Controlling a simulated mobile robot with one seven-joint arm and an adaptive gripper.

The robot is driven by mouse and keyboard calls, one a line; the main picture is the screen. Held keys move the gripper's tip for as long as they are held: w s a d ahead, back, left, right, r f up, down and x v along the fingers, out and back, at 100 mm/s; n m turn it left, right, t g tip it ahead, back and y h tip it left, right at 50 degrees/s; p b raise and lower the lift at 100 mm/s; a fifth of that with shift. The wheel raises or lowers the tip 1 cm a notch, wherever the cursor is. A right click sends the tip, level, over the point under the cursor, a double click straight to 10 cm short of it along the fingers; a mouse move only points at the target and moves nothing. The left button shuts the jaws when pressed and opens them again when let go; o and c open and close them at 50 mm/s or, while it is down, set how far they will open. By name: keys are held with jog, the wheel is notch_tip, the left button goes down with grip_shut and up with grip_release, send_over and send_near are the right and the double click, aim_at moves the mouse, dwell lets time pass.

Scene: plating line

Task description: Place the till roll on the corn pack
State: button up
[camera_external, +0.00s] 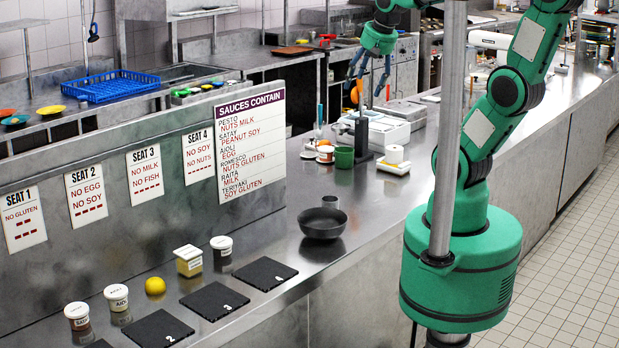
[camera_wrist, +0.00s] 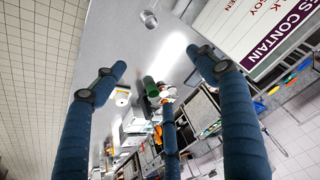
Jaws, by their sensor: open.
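A white till roll (camera_external: 394,153) stands upright on a flat white and yellow pack (camera_external: 401,170) on the counter. This pack looks like the corn pack, but no label can be read. The roll also shows in the wrist view (camera_wrist: 122,93), near the left finger, with a little yellow beside it. My gripper (camera_external: 367,84) is open and empty, raised above the counter, up and slightly left of the roll in the outside view. In the wrist view its blue fingers (camera_wrist: 160,70) are spread wide, with nothing between them held.
A green cup (camera_external: 344,157) and small tubs stand left of the roll, and a white scale-like box (camera_external: 380,132) stands behind it. The sauces board (camera_external: 240,140) rises at the left.

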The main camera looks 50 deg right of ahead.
jog(key=s+a+f+n+t, duration=0.1)
jog(key=s+a+n, duration=0.2)
jog(key=s, duration=0.4)
jog(key=shift+a+y, duration=0.3)
jog(key=shift+a, duration=0.6)
jog(key=shift+s+f, duration=0.1)
jog(key=shift+f, duration=0.1)
notch_tip(320, 180, down, 5)
jog(key=b, duration=0.5)
jog(key=shift+r, duration=0.2)
